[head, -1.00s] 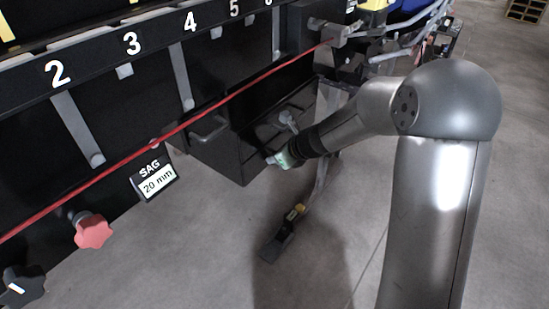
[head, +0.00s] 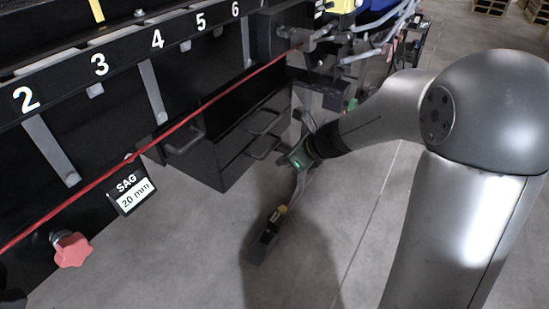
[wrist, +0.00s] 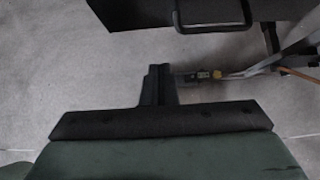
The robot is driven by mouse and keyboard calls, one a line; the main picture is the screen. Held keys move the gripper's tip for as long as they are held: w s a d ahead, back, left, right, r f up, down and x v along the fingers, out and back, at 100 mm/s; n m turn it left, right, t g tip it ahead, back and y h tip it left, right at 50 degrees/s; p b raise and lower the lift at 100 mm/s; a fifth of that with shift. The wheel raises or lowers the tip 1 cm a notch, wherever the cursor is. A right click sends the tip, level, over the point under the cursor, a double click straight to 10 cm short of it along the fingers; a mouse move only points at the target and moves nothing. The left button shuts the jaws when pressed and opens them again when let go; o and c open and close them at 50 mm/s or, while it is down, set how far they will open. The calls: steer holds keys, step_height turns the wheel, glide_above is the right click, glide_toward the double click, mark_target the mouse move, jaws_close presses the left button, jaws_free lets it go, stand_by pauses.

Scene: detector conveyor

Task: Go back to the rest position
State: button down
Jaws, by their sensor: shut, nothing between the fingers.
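My gripper (wrist: 158,76) shows in the wrist view as a dark pair of fingers held together above the floor, with nothing in them. The fingers are hard to make out in the head view. No rest position is marked in either view.
Drawer handles (head: 264,147) jut from the cabinet; one handle (wrist: 213,18) is ahead in the wrist view. A red cord (head: 180,136) runs along the black numbered frame. Concrete floor (head: 150,270) is open in front.

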steer(key=s+d+r+n+g+h+p, duration=0.2)
steer(key=s+d+r+n+p, duration=0.3)
steer(key=s+r+n+p, duration=0.3)
steer(key=s+d+r+n+g+h+p, duration=0.2)
steer(key=s+d+r+n+h+p, duration=0.3)
steer(key=s+n, duration=1.1)
step_height(320, 180, up, 5)
steer(key=s+p, duration=0.2)
steer(key=p, duration=0.1)
steer(key=shift+d+f+n+p, duration=0.2)
steer(key=shift+n+p, duration=0.1)
steer(key=shift+p, duration=0.1)
steer(key=shift+s, duration=0.1)
